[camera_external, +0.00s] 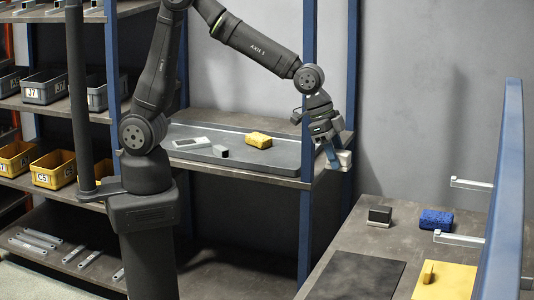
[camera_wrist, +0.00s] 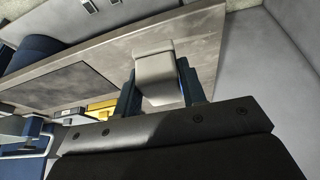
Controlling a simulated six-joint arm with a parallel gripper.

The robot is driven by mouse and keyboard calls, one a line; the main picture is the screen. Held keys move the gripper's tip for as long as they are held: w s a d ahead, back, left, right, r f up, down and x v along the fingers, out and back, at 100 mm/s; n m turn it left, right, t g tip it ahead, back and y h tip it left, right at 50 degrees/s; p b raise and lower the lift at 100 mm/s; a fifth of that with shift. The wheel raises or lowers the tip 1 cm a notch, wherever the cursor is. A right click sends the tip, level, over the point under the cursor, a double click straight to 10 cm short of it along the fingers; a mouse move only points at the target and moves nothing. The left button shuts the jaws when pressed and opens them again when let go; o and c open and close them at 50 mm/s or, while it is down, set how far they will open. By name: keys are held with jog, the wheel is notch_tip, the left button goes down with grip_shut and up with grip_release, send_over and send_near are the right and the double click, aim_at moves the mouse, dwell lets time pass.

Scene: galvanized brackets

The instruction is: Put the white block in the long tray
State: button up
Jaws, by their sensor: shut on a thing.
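The white block (camera_external: 346,158) is held by my gripper (camera_external: 335,159) in the external view, in the air just right of the shelf's front right post. In the wrist view the white block (camera_wrist: 155,72) sits between the two blue fingers of my gripper (camera_wrist: 158,88), which are shut on it. A long, dark grey, shallow tray (camera_external: 285,158) lies on the middle shelf, left of my gripper. In it are a yellow sponge (camera_external: 258,140), a small silver block (camera_external: 220,151) and a flat light grey piece (camera_external: 192,143).
At lower right, a workbench (camera_external: 365,222) carries a dark block (camera_external: 380,214), a blue sponge (camera_external: 436,220), a black mat (camera_external: 353,277) and a yellow sheet (camera_external: 445,281). Yellow bins (camera_external: 53,170) stand at left.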

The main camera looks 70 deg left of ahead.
jog(key=w+a+r+m, duration=0.1)
jog(key=w+a+r, duration=0.1)
jog(key=a, duration=2)
jog(key=n+g+y, duration=0.1)
jog(key=n+y, duration=0.6)
jog(key=n, duration=1.7)
send_over(179, 131)
jog(key=d, duration=0.1)
jog(key=f, duration=1.6)
jog(key=shift+s+f, duration=0.2)
jog(key=shift+f, duration=2.05)
jog(key=shift+f, duration=0.1)
